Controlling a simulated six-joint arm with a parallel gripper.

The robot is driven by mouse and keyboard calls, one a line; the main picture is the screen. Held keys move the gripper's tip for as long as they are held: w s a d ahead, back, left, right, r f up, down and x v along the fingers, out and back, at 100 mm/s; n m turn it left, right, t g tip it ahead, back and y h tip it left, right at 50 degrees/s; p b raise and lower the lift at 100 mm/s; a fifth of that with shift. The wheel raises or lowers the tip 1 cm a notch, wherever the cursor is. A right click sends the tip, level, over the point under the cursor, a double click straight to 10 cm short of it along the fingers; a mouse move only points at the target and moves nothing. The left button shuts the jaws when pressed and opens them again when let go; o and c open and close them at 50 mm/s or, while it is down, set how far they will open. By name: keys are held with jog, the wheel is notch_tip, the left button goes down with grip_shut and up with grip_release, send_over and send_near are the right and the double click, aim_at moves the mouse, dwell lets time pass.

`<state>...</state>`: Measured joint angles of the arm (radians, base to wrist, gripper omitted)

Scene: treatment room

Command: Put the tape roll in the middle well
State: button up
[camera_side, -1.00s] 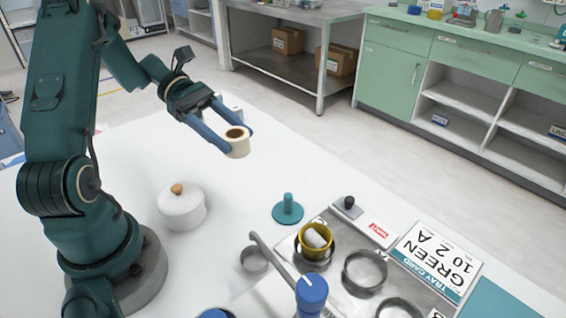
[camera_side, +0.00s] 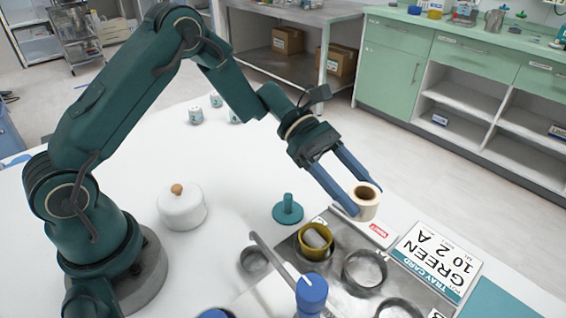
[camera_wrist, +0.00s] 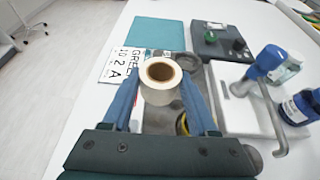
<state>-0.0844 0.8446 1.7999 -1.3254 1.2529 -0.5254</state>
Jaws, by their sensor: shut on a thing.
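The cream tape roll (camera_side: 365,206) with a brown core is held upright between the blue fingers of my gripper (camera_side: 365,198). My gripper is shut on it, above the table beyond the tray's wells. The roll also shows in the wrist view (camera_wrist: 158,94), its open core facing up. The metal tray (camera_side: 338,283) has several round wells in a row. The middle well (camera_side: 346,274) looks empty and lies in front of and below the roll in the side view. In the wrist view the roll and fingers hide most of the tray.
A yellow cup (camera_side: 304,246) with a white piece inside sits in the well left of the middle.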

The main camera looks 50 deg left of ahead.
jog(key=m+g, duration=0.2)
send_over(358, 266)
jog(key=shift+f, duration=3.15)
jog(key=shift+f, duration=0.45)
jog(key=o, duration=1.1)
jog(key=shift+c, duration=0.2)
jog(key=shift+a, duration=0.2)
jog(key=shift+v, duration=5.4)
